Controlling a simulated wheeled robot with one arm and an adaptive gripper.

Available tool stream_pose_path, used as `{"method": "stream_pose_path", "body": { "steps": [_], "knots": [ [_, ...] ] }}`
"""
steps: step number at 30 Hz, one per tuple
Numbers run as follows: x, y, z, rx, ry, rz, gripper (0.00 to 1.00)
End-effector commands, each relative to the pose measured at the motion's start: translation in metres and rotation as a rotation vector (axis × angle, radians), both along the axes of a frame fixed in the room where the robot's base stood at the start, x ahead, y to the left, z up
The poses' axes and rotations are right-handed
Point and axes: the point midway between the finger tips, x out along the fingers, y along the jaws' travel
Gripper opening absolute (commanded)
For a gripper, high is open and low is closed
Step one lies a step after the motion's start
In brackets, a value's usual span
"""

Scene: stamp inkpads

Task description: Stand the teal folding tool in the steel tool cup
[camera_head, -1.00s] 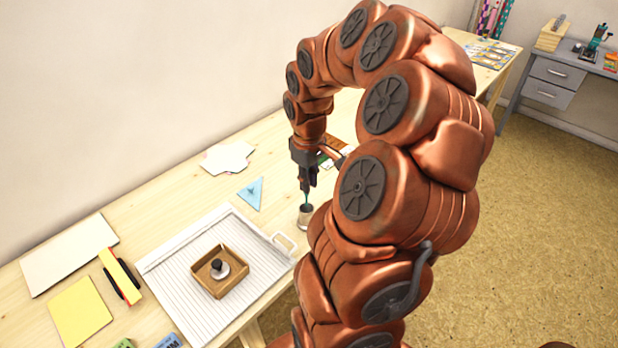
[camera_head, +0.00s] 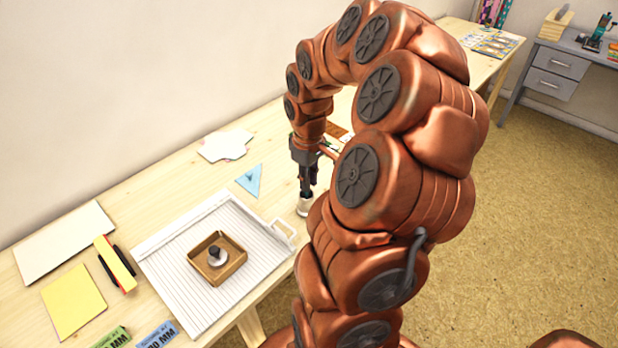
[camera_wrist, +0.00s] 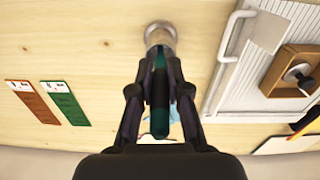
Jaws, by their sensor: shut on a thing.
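The steel tool cup (camera_head: 304,207) stands on the wooden table near its front edge. It also shows at the top middle of the wrist view (camera_wrist: 160,34). My gripper (camera_head: 306,190) points down right over the cup. In the wrist view my gripper (camera_wrist: 158,92) is shut on the teal folding tool (camera_wrist: 159,100), with a finger on each side of it. The tool's far end reaches to the cup's mouth and appears to be inside it. How deep it sits, I cannot tell. In the head view the tool is hidden by the fingers and cup.
Left of the cup is a white ridged tray (camera_head: 165,270) with a handle and a wooden box (camera_head: 232,268) holding a stamp. A blue triangle (camera_head: 249,180) lies behind. Orange (camera_wrist: 33,105) and green (camera_wrist: 65,102) cards lie on the cup's other side.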

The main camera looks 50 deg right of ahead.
Motion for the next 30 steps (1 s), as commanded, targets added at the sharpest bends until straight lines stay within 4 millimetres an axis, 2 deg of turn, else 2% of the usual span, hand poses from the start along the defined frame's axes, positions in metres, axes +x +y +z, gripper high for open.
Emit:
{"method": "stream_pose_path", "body": {
  "steps": [2, 3, 11, 23, 26, 30],
  "knots": [
    [0.0, 0.0, 0.0, 0.0, 0.0, 0.0, 0.0],
    [0.0, 0.0, 0.0, 0.0, 0.0, 0.0, 0.17],
    [0.0, 0.0, 0.0, 0.0, 0.0, 0.0, 0.44],
    [0.0, 0.0, 0.006, -0.001, 0.0, 0.0, 0.45],
    [0.001, -0.001, 0.017, -0.004, -0.003, 0.0, 0.45],
    [0.001, 0.0, 0.042, -0.004, -0.005, 0.001, 0.45]
  ]
}}
